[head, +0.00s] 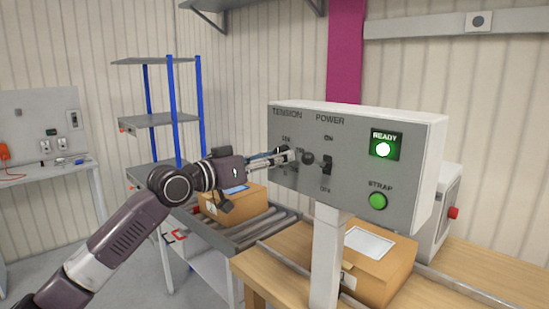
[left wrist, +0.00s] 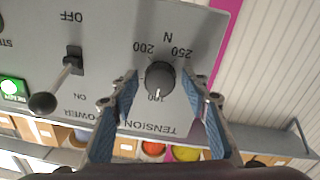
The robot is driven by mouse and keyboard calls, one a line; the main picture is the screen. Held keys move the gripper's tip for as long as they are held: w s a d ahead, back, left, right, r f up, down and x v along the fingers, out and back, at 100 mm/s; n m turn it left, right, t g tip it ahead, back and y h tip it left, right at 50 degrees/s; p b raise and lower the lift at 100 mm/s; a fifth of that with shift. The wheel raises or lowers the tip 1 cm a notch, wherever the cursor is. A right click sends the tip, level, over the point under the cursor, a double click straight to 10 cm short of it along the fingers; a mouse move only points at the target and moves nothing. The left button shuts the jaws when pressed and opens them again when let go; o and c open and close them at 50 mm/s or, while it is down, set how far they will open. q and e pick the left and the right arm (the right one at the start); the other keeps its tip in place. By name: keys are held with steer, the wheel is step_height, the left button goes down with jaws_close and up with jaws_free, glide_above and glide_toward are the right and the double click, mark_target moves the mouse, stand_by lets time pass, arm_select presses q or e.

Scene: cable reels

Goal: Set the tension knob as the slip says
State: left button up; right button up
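The dark round tension knob (left wrist: 160,77) is on the grey control panel (head: 350,185), under the word TENSION. In the left wrist view the panel appears upside down. The knob's white mark points down in that picture, toward a partly hidden number that looks like 100; 200 and 250 show on its other side. My left gripper (left wrist: 163,85) is open, with its blue-padded fingers on either side of the knob and gaps visible. In the head view my left gripper (head: 283,157) hides the knob. No slip with a readable setting shows. My right gripper is out of view.
The power lever (left wrist: 55,85) sticks out beside the knob. The READY light (head: 383,149) glows green above the green STRAP button (head: 377,201). A carton with a white label (head: 370,243) lies below the panel. Another carton (head: 232,204) sits on rollers under my left arm.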

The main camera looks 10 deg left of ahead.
arm_select(q)
steer(key=c, duration=0.9)
steer(key=shift+m, duration=0.4)
steer(key=m, duration=1.2)
steer(key=shift+a+r+m+p, duration=0.1)
steer(key=shift+m+p, duration=0.2)
steer(key=shift+p, duration=0.1)
